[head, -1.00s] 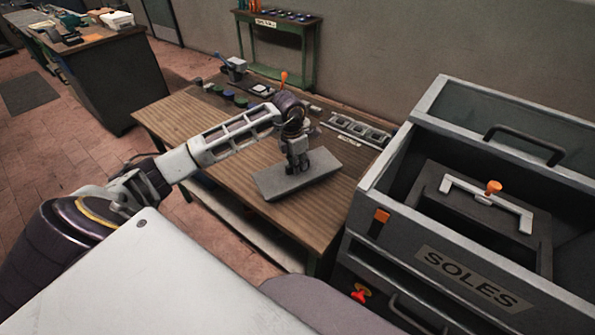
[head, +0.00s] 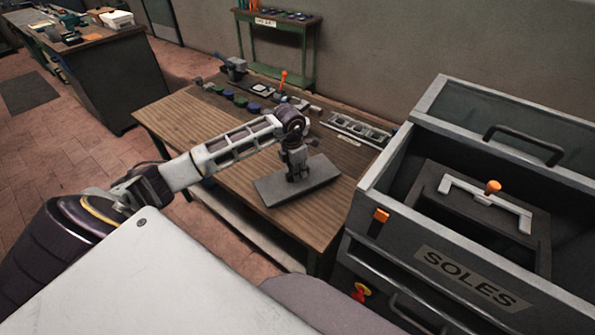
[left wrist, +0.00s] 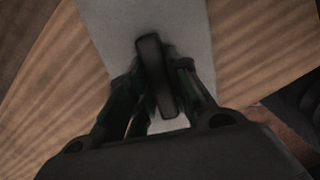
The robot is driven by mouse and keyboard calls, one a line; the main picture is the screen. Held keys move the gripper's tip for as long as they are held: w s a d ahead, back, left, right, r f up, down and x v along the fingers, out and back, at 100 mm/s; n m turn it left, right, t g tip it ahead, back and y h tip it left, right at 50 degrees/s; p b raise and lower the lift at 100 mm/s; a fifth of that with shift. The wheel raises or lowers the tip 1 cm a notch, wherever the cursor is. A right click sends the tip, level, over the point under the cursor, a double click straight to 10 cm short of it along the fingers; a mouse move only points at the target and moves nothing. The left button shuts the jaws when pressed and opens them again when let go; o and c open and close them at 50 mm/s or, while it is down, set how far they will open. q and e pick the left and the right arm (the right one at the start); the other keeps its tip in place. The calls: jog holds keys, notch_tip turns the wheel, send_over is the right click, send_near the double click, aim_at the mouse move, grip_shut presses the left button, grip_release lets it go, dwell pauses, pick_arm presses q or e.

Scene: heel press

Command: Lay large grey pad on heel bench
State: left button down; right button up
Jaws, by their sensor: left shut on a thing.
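The large grey pad (head: 318,180) is a flat slab at the front of the wooden-topped bench (head: 215,150). It also shows in the left wrist view (left wrist: 195,35), with wood on both sides. My left gripper (head: 297,177) points down at the middle of the pad. In the left wrist view its fingers (left wrist: 155,85) are shut on a dark upright grip on the pad's top. The pad lies on or just above the bench; I cannot tell which. My right gripper is out of view.
A grey cabinet marked SOLES (head: 470,278) stands right of the bench, its open top holding a dark box with a pale handle (head: 487,200). Small tools and a grey slotted rack (head: 357,128) line the bench's back edge. The bench's left part is clear.

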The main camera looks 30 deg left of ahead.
pick_arm(q)
jog(key=c, duration=1.7)
grip_release()
jog(key=o, duration=0.4)
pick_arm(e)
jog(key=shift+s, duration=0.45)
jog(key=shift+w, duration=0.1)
pick_arm(q)
jog(key=shift+r, duration=0.65)
jog(key=r, duration=0.3)
jog(key=s+r, duration=0.1)
jog(key=r, duration=0.7)
jog(key=shift+s+a, duration=0.15)
jog(key=shift+a, duration=0.2)
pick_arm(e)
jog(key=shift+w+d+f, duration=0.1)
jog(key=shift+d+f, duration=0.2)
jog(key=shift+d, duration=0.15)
